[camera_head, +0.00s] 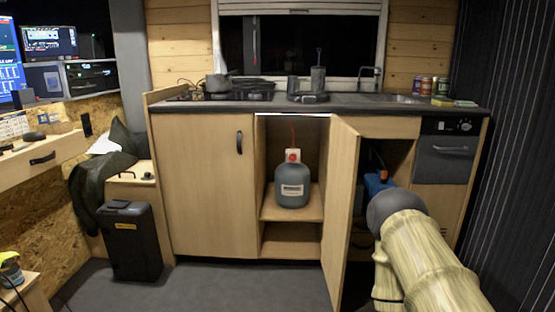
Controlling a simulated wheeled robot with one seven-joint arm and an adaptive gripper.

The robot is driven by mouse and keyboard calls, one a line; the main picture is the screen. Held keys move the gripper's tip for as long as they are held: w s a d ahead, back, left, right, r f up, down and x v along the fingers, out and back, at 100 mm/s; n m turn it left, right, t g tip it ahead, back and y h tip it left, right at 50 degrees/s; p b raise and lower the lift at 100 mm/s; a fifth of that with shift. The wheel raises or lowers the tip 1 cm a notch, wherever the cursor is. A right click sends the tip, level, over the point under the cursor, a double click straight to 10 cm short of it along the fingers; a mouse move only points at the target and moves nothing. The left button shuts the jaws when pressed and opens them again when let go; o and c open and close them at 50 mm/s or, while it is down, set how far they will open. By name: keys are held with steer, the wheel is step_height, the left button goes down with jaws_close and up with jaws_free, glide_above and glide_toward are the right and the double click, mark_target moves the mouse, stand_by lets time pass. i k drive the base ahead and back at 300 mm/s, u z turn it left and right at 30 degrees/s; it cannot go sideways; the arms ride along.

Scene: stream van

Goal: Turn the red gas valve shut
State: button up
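A red valve (292,155) sits on a pale plate at the top of a grey gas bottle (292,187). A thin red hose runs up from it. The bottle stands upright on a wooden shelf inside the open cupboard (293,220) below the counter. It is too small to tell how far the valve is turned. The cupboard door (341,215) stands open, swung toward me. My arm shows at the lower right, in front of the right cupboard opening. My gripper is not visible in this view.
A closed cupboard door (204,188) is left of the bottle. A blue object (377,183) is in the right opening, partly behind my arm. A black case (131,240) stands on the floor at left. The floor (240,285) in front of the closed door is clear.

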mark_target(293, 157)
steer(key=u, duration=0.65)
steer(key=i, duration=0.7)
steer(key=u, duration=0.55)
steer(key=i, duration=0.75)
steer(key=z, duration=0.15)
